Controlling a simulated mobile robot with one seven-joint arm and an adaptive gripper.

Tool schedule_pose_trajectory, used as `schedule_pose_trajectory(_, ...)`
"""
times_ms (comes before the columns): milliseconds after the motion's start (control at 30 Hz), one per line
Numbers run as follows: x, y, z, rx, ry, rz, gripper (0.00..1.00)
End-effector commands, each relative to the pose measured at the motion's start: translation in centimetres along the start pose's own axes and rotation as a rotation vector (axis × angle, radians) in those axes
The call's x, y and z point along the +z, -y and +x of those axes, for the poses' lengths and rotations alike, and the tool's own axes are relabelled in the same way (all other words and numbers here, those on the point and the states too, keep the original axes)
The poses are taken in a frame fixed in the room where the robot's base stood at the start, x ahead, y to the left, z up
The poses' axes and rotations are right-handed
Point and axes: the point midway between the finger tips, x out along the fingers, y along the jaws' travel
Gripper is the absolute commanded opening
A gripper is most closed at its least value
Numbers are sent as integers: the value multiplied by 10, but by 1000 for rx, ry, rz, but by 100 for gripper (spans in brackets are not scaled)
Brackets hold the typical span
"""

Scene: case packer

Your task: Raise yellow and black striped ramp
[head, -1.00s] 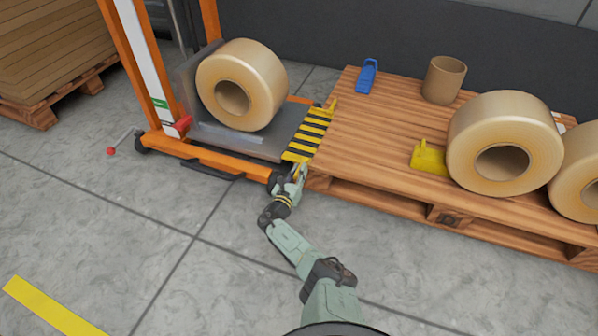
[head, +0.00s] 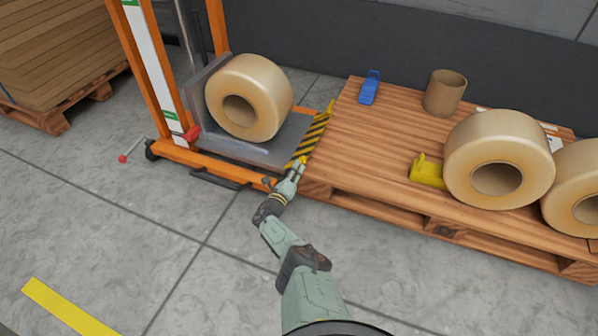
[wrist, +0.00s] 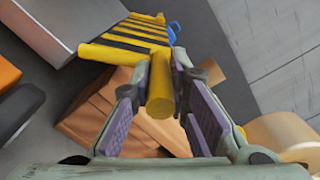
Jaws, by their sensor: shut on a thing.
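The yellow and black striped ramp (head: 313,138) stands between the orange lift's grey platform (head: 262,152) and the wooden pallet. It looks tilted up from the platform side. My gripper (head: 297,168) is at the ramp's near end. In the wrist view my gripper (wrist: 160,92) is shut on a yellow cylindrical part (wrist: 160,88) at the near edge of the striped ramp (wrist: 130,38). The tips cover part of it.
A tan roll (head: 248,97) stands on the lift platform. The pallet (head: 390,140) holds more rolls (head: 498,160), a blue chock (head: 370,87), a yellow chock (head: 427,170) and a cardboard core (head: 444,92).

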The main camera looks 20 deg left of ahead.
Motion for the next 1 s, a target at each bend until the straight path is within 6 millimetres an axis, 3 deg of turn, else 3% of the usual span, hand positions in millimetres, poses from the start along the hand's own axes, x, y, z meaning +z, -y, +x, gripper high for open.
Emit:
schedule_pose_trajectory(267,28,-1,0,-3,3,-257,0)
schedule_pose_trajectory(600,54,-11,0,-2,6,-243,0)
schedule_pose_trajectory(1000,70,-21,0,-2,6,-243,0)
